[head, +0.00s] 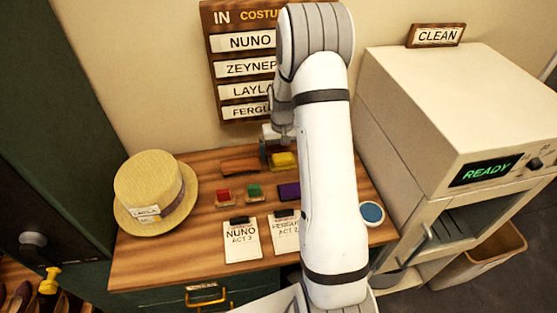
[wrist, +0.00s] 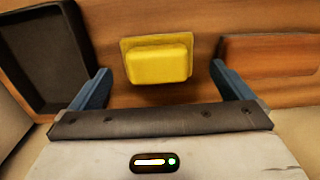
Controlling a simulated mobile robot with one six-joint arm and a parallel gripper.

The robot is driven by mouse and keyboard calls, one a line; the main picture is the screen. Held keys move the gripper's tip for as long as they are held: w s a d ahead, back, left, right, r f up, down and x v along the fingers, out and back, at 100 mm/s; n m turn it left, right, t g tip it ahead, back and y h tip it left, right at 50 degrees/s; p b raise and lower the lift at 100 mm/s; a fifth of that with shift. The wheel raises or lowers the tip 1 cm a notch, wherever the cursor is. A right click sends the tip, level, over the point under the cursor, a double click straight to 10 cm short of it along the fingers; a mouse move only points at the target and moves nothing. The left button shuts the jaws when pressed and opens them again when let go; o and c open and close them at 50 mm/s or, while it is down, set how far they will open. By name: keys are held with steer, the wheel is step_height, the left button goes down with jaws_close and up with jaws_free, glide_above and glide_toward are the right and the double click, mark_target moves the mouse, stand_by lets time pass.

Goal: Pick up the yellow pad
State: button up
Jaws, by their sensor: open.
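The yellow pad (head: 284,161) lies on the wooden table near its back edge, partly hidden by my arm in the head view. In the wrist view the yellow pad (wrist: 158,62) is a rounded block on a thin flat base, near the middle. My gripper (wrist: 160,88) is open, with one blue finger to each side of the pad and room between. The fingers do not appear to touch it. In the head view my gripper (head: 272,143) is at the pad's back-left side, mostly hidden by my arm.
An orange-brown block (wrist: 268,57) lies close beside the right finger, and a dark tray (wrist: 42,55) is at the left. Red (head: 224,196), green (head: 254,191) and purple (head: 289,190) pads sit nearer the front. A straw hat (head: 152,190) stands at the left.

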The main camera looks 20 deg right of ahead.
mark_target(282, 156)
steer(key=shift+w+d+f+p, duration=0.15)
steer(key=shift+f+p, duration=0.2)
steer(key=shift+f, duration=1.35)
steer(key=shift+c, duration=0.6)
steer(key=c, duration=0.8)
steer(key=shift+r, duration=0.15)
steer(key=shift+r+b, duration=0.15)
steer(key=shift+b, duration=0.3)
steer(key=r, duration=0.2)
steer(key=r+b, duration=0.1)
steer(key=r, duration=0.1)
steer(key=s+r+b, duration=0.1)
steer(key=r, duration=0.1)
steer(key=shift+r, duration=0.25)
steer(key=s+a+b, duration=0.2)
steer(key=s, duration=0.7)
steer(key=s+a+b, duration=0.2)
steer(key=s, duration=0.7)
steer(key=shift+s, duration=0.35)
